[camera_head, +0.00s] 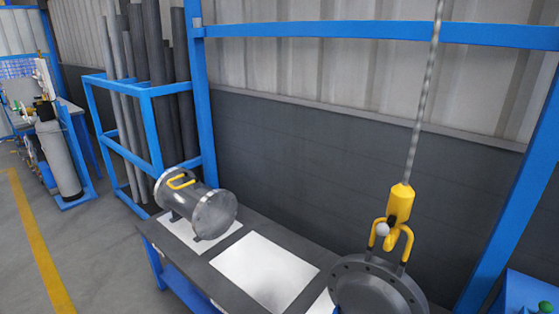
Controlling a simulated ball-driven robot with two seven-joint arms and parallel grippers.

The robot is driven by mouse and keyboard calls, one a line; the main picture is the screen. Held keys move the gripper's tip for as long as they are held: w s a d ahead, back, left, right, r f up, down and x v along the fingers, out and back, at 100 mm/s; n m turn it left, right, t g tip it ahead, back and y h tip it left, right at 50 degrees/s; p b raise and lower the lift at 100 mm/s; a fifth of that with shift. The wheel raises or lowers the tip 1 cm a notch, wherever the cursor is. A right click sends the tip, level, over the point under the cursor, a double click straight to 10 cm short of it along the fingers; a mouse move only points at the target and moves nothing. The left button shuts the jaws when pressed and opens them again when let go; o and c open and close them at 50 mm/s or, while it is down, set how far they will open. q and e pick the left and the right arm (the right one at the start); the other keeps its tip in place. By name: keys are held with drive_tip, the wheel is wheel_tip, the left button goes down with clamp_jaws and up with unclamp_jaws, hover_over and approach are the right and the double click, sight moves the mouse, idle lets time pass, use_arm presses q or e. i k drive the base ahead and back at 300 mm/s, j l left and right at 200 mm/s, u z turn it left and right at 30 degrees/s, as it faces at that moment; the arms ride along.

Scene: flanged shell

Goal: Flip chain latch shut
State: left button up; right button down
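A chain (421,110) hangs from above at the right and ends in a yellow hook block (400,203). The yellow hook (392,234) is at the handle of a dark round flange cover (377,288), whose bottom is cut off by the frame. A small pale ball-like knob (382,229) shows at the hook. The latch is too small to tell whether it is open or shut. Neither of my grippers is in view.
The dark table (262,222) with a blue frame bears white sheets (265,270); the middle sheet is bare. A blue rack (150,125) of pipes stands behind left. Blue posts (510,200) flank the bench. Open floor (85,240) lies left, with a gas cylinder (60,158) beyond.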

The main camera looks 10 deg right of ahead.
sight(382, 229)
drive_tip(key=i+j, duration=0.25)
drive_tip(key=i+j+z, duration=0.15)
drive_tip(key=j, duration=0.3)
drive_tip(key=i+z, duration=0.1)
drive_tip(key=z, duration=1.4)
